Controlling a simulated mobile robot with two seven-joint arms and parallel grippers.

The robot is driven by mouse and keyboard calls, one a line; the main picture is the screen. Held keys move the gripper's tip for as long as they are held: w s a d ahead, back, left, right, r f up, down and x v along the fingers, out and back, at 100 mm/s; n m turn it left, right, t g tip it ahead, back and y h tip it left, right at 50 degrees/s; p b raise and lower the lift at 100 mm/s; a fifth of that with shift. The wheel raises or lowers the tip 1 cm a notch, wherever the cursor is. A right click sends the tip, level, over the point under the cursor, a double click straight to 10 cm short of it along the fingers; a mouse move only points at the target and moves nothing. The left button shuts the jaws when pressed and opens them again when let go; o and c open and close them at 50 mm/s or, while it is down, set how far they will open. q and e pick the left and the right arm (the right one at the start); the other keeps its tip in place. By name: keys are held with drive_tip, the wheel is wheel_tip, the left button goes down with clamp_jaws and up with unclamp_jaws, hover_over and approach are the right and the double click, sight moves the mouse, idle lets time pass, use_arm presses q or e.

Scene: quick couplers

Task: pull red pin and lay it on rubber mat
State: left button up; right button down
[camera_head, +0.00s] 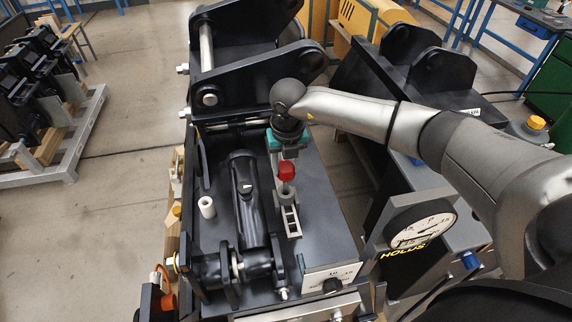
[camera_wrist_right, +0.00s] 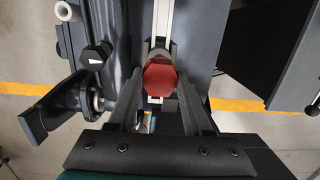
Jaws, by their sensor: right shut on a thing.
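The red pin (camera_head: 286,172) shows as a red knob just above a grey collar on the dark coupler. It also shows in the wrist view (camera_wrist_right: 160,77) between the fingertips. My right gripper (camera_head: 286,160) comes down from above and is shut on the red pin; in the wrist view its two dark fingers (camera_wrist_right: 160,96) flank the knob. The pin's shaft is hidden, so I cannot tell how far it sits in the collar. I cannot make out a rubber mat with certainty. My left gripper is not in view.
A black cylinder (camera_head: 247,200) and a white roller (camera_head: 207,207) lie left of the pin. A pale slotted strip (camera_head: 292,222) runs below it. A round gauge (camera_head: 420,229) stands at the right. The dark plate right of the strip (camera_head: 325,215) is clear.

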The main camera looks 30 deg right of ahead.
drive_tip(key=shift+r, duration=0.2)
drive_tip(key=shift+r+p, duration=1.55)
drive_tip(key=shift+r, duration=0.4)
drive_tip(key=shift+f, duration=0.1)
